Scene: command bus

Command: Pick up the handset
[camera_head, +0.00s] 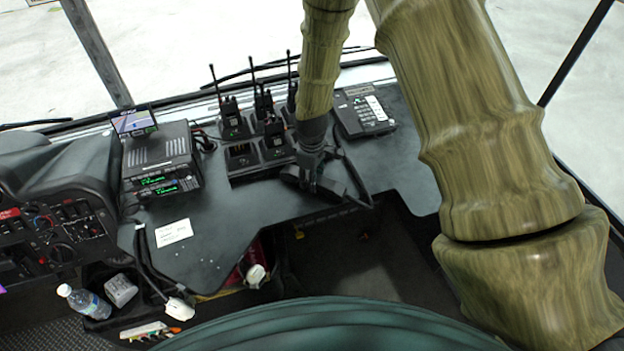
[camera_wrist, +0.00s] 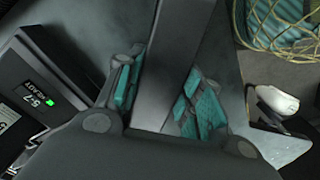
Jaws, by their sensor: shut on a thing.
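My gripper (camera_head: 318,182) is low over the middle of the dark dashboard, in front of the radios. In the wrist view my gripper (camera_wrist: 164,95) has its teal pads on either side of a long dark grey bar, which looks like the handset (camera_wrist: 178,50), and is shut on it. In the head view the handset (camera_head: 353,168) shows as a thin dark strip beside the fingers, slanting down to the right. Its lower end is hidden in the wrist view by my gripper. The desk phone (camera_head: 366,112) with pale keys stands behind, to the right.
Several handheld radios with antennas stand in a charger (camera_head: 243,158) just left of my gripper. A radio unit with a screen (camera_head: 158,168) is further left. A white card (camera_head: 173,232) lies on the dash. A bottle (camera_head: 84,300) is lower left.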

